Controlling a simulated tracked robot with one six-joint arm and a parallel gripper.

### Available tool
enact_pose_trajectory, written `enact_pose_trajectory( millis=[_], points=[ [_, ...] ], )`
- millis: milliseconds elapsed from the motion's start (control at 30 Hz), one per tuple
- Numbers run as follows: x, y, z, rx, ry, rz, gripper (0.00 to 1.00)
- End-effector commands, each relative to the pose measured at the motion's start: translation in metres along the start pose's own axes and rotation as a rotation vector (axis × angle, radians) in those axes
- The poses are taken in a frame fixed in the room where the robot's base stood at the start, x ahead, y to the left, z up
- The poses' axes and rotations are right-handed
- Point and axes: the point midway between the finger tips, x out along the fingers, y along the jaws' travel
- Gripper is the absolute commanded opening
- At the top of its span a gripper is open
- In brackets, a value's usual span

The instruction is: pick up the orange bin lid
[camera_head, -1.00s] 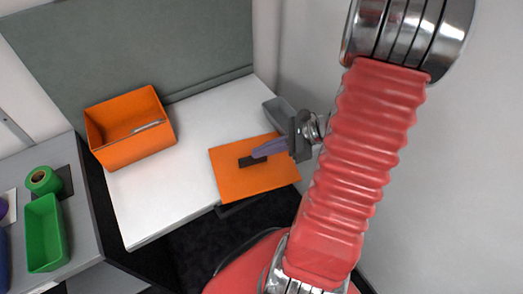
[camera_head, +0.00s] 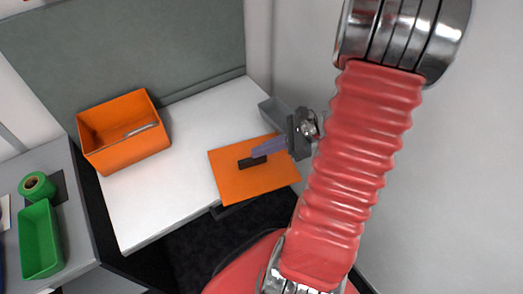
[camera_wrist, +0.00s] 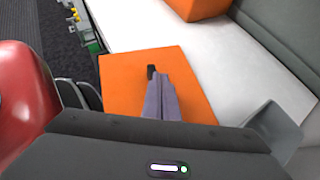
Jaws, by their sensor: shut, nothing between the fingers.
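The orange bin lid (camera_head: 232,185) is a flat orange square with a dark handle (camera_head: 252,161) at its middle. It lies at the right end of the white table, and its near edge reaches the table edge. It also shows in the wrist view (camera_wrist: 193,73), with the handle (camera_wrist: 151,72) just past my fingertips. My gripper (camera_head: 256,154) is over the lid with its purple-grey fingers together, tips at the handle. In the wrist view the fingers (camera_wrist: 158,82) look closed and empty. I cannot tell whether they touch the handle.
An orange bin (camera_head: 125,150) with a light-coloured thing inside stands on the white table (camera_head: 165,195). A grey container (camera_head: 273,108) is close behind my gripper, near the wall. A green tray (camera_head: 40,240) and green roll (camera_head: 37,186) are on the left table.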

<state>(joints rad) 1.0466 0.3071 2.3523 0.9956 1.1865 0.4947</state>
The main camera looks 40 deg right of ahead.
Motion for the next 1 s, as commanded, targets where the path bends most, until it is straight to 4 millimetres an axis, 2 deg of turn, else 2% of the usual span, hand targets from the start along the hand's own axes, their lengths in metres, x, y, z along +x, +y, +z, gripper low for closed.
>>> enact_pose_trajectory(
  millis=[167, 1000],
  points=[
    [-0.004, 0.0, 0.005, 0.0, 0.002, 0.002, 0.0],
    [-0.096, 0.0, -0.059, 0.001, 0.0, 0.001, 0.0]
  ],
)
